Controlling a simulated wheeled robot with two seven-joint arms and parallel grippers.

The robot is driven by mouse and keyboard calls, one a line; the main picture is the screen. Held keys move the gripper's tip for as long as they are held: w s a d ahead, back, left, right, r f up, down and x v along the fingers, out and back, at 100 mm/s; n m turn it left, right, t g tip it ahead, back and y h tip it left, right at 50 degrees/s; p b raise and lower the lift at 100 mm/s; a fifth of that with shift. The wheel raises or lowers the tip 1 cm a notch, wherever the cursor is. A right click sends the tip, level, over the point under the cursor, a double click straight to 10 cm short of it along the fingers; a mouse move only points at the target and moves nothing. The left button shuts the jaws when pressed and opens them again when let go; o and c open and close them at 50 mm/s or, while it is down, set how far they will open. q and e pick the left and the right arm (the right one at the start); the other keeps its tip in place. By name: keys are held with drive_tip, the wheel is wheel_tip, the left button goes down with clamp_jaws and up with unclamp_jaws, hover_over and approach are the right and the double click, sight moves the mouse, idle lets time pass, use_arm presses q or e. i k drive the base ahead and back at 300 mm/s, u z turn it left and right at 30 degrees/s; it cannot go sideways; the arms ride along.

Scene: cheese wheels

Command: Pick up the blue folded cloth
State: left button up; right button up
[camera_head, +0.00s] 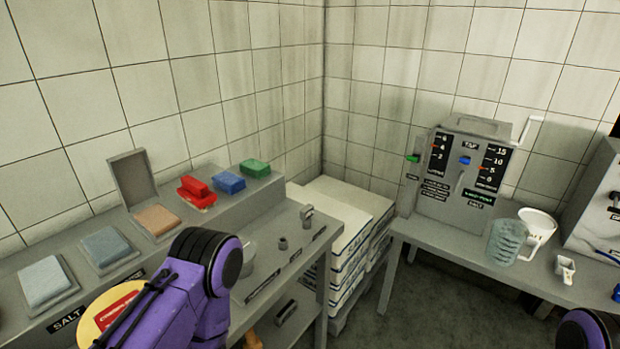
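A saturated blue block-like bundle (228,181) lies on the raised back ledge of the left counter, between a red item and a green item. It could be a folded cloth; its folds are too small to make out. Two paler pads lie in shallow trays nearer the front: a blue-grey one (106,246) and a light blue one (43,281). A purple arm of mine crosses the counter's front, right of the pads. Part of another arm of mine shows at the bottom right corner. Neither gripper's fingers show.
The ledge also holds a red stacked item (197,192) and a green bundle (255,168). A tan pad (156,219) lies in an open-lidded box. White stacked sacks (350,220) fill the corner. The right table holds a dial machine (461,175), a ribbed clear container (506,240) and a white jug (537,231).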

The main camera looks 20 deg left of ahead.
sight(230, 183)
drive_tip(key=z, duration=1.65)
drive_tip(key=i, duration=1.85)
drive_tip(key=u, duration=3.6)
